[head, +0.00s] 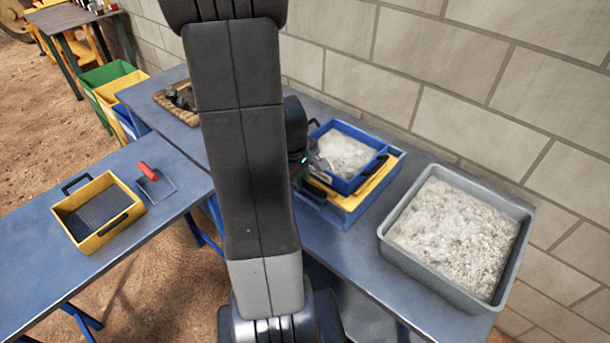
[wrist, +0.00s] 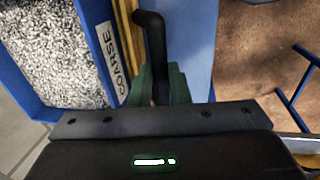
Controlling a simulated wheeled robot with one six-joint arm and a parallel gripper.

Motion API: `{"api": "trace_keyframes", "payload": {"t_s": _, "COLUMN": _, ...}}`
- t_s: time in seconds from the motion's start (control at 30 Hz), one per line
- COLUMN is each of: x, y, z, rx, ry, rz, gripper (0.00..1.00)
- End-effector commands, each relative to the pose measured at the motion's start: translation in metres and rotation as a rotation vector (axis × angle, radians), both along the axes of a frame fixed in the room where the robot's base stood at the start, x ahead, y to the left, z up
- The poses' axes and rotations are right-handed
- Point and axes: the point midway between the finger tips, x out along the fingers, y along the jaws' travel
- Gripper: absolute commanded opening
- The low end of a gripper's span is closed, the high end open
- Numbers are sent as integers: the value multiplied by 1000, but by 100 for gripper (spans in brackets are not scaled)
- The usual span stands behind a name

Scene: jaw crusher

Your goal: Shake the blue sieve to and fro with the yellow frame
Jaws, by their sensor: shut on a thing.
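The blue sieve (head: 368,178), full of pale crushed stone, sits on the yellow frame (head: 384,187) on the bench at the back. In the wrist view its blue wall (wrist: 93,32) carries a COARSE label, and a strip of the yellow frame (wrist: 125,22) shows beside it. In the head view my arm hides most of the gripper and the sieve's left side.
A blue box (head: 345,216) is under the yellow frame. A grey tray of pale stone (head: 392,252) stands to the right, near the block wall (head: 450,60). On the left bench are a yellow box with a dark mesh (head: 107,245) and a red-handled tool (head: 148,172).

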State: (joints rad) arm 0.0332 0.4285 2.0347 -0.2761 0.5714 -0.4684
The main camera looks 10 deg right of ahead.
Motion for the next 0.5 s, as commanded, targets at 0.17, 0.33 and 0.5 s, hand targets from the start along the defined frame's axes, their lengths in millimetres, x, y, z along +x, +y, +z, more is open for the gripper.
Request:
{"api": "trace_keyframes", "payload": {"t_s": 0.17, "x": 0, "y": 0, "z": 1, "rx": -1, "ry": -1, "rz": 0, "gripper": 0}}
{"api": "trace_keyframes", "payload": {"t_s": 0.33, "x": 0, "y": 0, "z": 1, "rx": -1, "ry": -1, "rz": 0, "gripper": 38}}
{"api": "trace_keyframes", "payload": {"t_s": 0.5, "x": 0, "y": 0, "z": 1, "rx": 0, "ry": 0, "rz": 0, "gripper": 38}}
